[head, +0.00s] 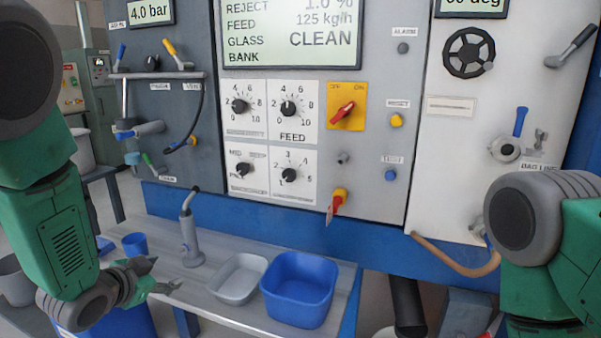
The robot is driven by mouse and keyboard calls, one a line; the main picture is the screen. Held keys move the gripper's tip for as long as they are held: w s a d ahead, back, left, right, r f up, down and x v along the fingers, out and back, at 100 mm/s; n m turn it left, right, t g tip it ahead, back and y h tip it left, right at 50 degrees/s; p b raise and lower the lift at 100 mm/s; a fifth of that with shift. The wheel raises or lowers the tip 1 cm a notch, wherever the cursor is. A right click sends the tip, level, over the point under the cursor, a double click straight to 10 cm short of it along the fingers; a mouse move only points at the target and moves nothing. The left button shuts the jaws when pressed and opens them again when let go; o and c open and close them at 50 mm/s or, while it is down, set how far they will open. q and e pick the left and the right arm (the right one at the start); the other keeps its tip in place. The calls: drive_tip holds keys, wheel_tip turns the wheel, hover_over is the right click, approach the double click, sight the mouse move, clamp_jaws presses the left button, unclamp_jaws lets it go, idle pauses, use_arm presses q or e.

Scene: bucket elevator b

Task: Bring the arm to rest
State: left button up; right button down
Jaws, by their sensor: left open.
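My left arm comes in from the left edge, green with grey joints. My left gripper (165,275) is at the lower left, over the grey bench. Its fingers are apart and nothing shows between them. It is left of the grey tray and below the grey upright handle tool, apart from both. My right arm comes in at the right edge, its grey joint in front of the white panel. Its gripper cannot be made out in the picture.
The bench (215,304) holds a blue tub (300,290), a grey tray (239,278), a grey handled tool (190,235) and a blue cup (135,244). Behind stands a control panel (375,200) with knobs, a red-yellow switch (346,107) and a black handwheel (468,53).

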use_arm(q)
drive_tip(key=s+f+n+g+y, duration=0.2)
drive_tip(key=s+f+n+g, duration=0.35)
drive_tip(key=s+f, duration=1.4)
drive_tip(key=s+f+n+g, duration=0.1)
drive_tip(key=s+f+g, duration=0.1)
drive_tip(key=s, duration=0.7)
drive_tip(key=s+d+f+n+g, duration=0.1)
drive_tip(key=s+f+g, duration=0.2)
drive_tip(key=s, duration=0.7)
drive_tip(key=shift+f+g+b, duration=0.15)
drive_tip(key=shift+g+b, duration=0.3)
drive_tip(key=shift+w, duration=0.15)
idle(3.5)
